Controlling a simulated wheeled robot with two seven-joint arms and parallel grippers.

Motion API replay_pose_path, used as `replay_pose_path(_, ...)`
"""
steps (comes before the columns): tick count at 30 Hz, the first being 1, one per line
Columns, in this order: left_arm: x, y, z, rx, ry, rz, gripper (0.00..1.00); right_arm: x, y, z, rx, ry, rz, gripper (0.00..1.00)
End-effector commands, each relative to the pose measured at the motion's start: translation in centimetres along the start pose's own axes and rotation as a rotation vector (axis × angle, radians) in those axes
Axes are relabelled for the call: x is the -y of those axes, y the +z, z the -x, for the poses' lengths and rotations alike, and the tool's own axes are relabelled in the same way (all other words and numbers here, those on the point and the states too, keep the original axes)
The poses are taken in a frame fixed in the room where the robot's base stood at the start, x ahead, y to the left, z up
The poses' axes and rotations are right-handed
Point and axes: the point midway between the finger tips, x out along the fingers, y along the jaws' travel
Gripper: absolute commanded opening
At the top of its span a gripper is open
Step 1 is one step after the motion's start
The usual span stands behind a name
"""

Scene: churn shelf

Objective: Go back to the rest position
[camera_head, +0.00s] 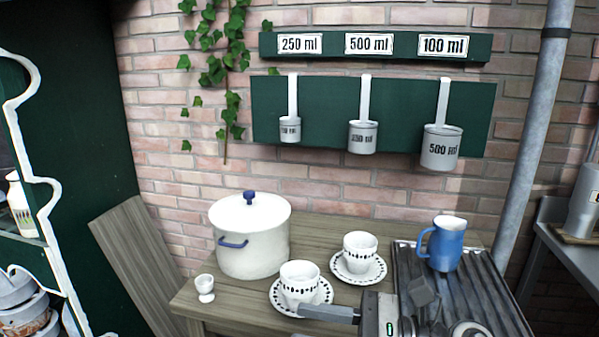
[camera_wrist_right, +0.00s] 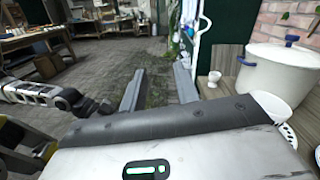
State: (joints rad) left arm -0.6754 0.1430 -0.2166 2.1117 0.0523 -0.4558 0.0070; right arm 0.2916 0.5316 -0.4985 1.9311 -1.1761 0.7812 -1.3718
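My right gripper (camera_wrist_right: 160,78) is open, its two grey fingers apart with nothing between them. In the head view, a finger of my right gripper (camera_head: 328,313) is beside the front patterned cup (camera_head: 299,280) on its saucer (camera_head: 275,296); I cannot tell whether they touch. My left gripper is outside the head view. A part of my left arm (camera_wrist_right: 40,95) shows at the left of the right wrist view, with a dark end whose fingers I cannot make out.
A lidded white pot (camera_head: 245,250), an egg cup (camera_head: 205,287) and another cup (camera_head: 360,250) stand on the wooden table (camera_head: 190,300). A blue jug (camera_head: 446,245) stands on a ribbed surface (camera_head: 490,300). Three ladles hang on the green rack (camera_head: 325,105). Open floor (camera_wrist_right: 100,75) lies beyond the fingers.

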Motion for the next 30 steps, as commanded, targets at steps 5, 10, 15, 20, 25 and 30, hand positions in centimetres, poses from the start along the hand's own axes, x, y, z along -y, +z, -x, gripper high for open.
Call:
replay_pose_path(5,0.0,0.0,0.0,0.001,0.000,0.000,0.36,1.8,-2.3,3.9,0.536,-0.409,-1.169,0.31)
replay_pose_path(10,0.0,0.0,0.0,0.001,0.000,0.000,0.36,-0.8,-12.2,10.5,1.079,-0.751,-2.153,0.31)
replay_pose_path(15,0.0,0.0,0.0,0.001,0.000,0.000,0.36,-7.5,-19.2,13.9,-1.421,0.921,2.516,0.31)
replay_pose_path(20,0.0,0.0,0.0,0.001,0.000,0.000,0.36,-11.7,-21.9,14.9,-1.338,0.835,2.190,0.31)
replay_pose_path(25,0.0,0.0,0.0,0.001,0.000,0.000,0.36,-12.7,-22.3,15.0,-1.321,0.817,2.124,0.31)
replay_pose_path(30,0.0,0.0,0.0,0.001,0.000,0.000,0.36,-12.7,-22.3,15.0,-1.321,0.817,2.124,0.31)
